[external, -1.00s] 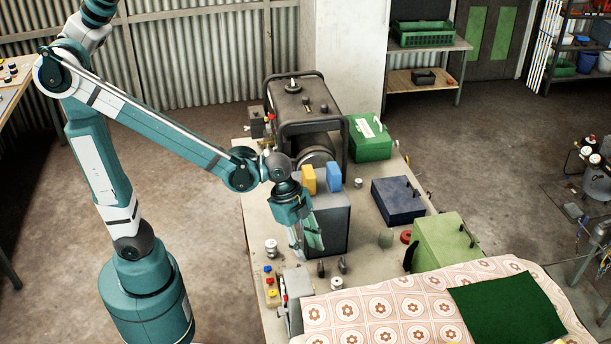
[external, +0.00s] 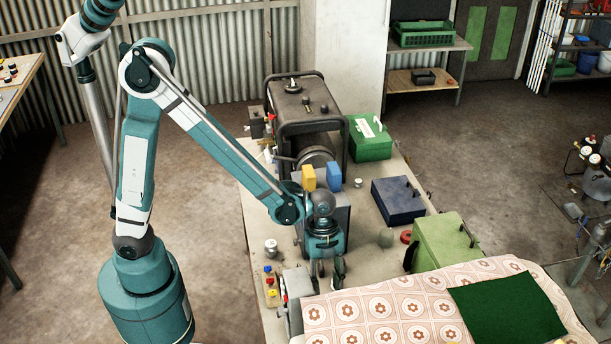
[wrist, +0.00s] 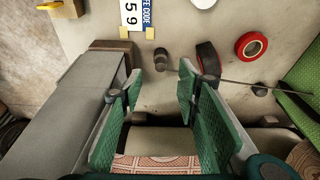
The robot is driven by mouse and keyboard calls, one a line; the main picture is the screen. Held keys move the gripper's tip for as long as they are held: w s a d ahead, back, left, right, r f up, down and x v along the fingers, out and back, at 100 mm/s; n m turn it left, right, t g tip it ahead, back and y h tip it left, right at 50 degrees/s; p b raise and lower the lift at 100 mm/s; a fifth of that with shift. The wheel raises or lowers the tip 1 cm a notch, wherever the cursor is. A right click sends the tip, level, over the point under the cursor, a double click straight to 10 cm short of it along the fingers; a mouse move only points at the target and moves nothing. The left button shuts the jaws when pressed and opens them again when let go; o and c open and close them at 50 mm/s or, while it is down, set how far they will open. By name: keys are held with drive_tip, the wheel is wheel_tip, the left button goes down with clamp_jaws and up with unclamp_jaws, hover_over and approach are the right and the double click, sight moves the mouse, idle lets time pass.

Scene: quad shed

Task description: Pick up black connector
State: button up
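A small dark grey-black cylindrical piece, likely the black connector (wrist: 161,59), stands on the pale table top in the wrist view, just beyond my fingertips and roughly in line with the gap. A second dark piece with a reddish side (wrist: 207,60) stands to its right, beyond the right fingertip. My gripper (wrist: 159,82) is open, with its two green fingers apart and nothing between them. In the external view my gripper (external: 327,275) points down low over the table (external: 365,262), beside the grey box (external: 341,213). The dark pieces are hidden there behind the gripper.
A red tape roll (wrist: 252,45) lies to the right. A grey block (wrist: 60,110) is close to the left finger. A light green box (external: 445,243) and a patterned cloth (external: 400,308) border the work area. A blue case (external: 398,200) stands further back.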

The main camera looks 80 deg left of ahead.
drive_tip(key=shift+d+f, duration=0.25)
drive_tip(key=shift+f, duration=0.2)
drive_tip(key=shift+x, duration=1.3)
drive_tip(key=shift+w+f, duration=0.1)
drive_tip(key=shift+b+x, duration=0.5)
drive_tip(key=shift+x, duration=2)
drive_tip(key=shift+d, duration=0.1)
drive_tip(key=c, duration=0.9)
